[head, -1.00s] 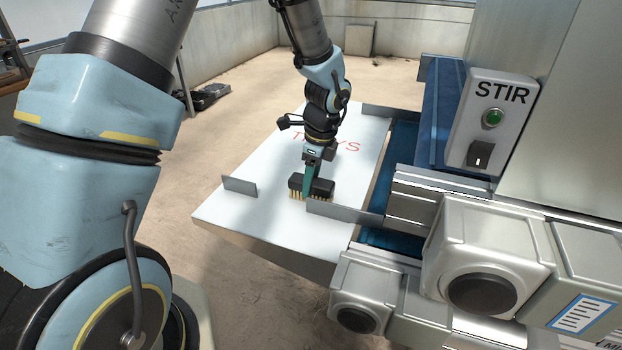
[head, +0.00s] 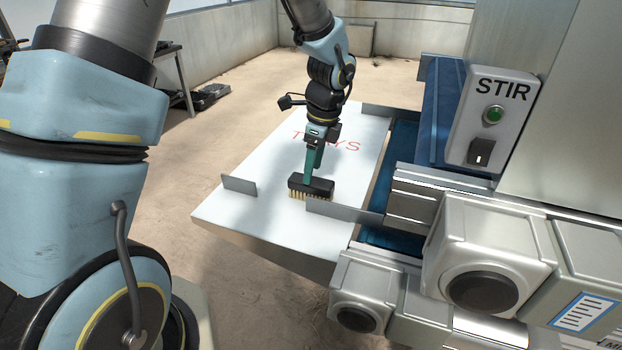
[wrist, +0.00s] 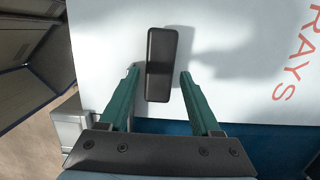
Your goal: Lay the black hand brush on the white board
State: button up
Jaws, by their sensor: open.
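The black hand brush (head: 318,188) with pale bristles lies bristles down on the white board (head: 235,210), near a low grey rail. In the wrist view the brush (wrist: 161,62) shows from above as a black block on the white board (wrist: 105,50). My gripper (head: 307,182) has green fingers and is just above and behind the brush in the head view. In the wrist view my gripper (wrist: 158,74) is open, its fingers apart on either side of the brush's near end, with gaps between them and the brush.
Low grey rails (head: 345,212) and a short grey plate (head: 240,185) stand up from the board. To the right are a blue conveyor belt (head: 405,137) and a metal machine with a STIR switch box (head: 493,120). The board's left part is clear.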

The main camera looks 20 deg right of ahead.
aim_at(318, 181)
notch_tip(318, 181, up, 8)
jog(key=s+a+n, duration=0.1)
jog(key=a+n, duration=1.1)
jog(key=a, duration=0.3)
jog(key=s+a+f+n+h, duration=0.1)
jog(key=s+a+n, duration=0.1)
jog(key=a+n, duration=1.1)
jog(key=shift+a+f+n+h, duration=0.25)
jog(key=shift+a+n+h, duration=0.05)
jog(key=shift+a, duration=0.8)
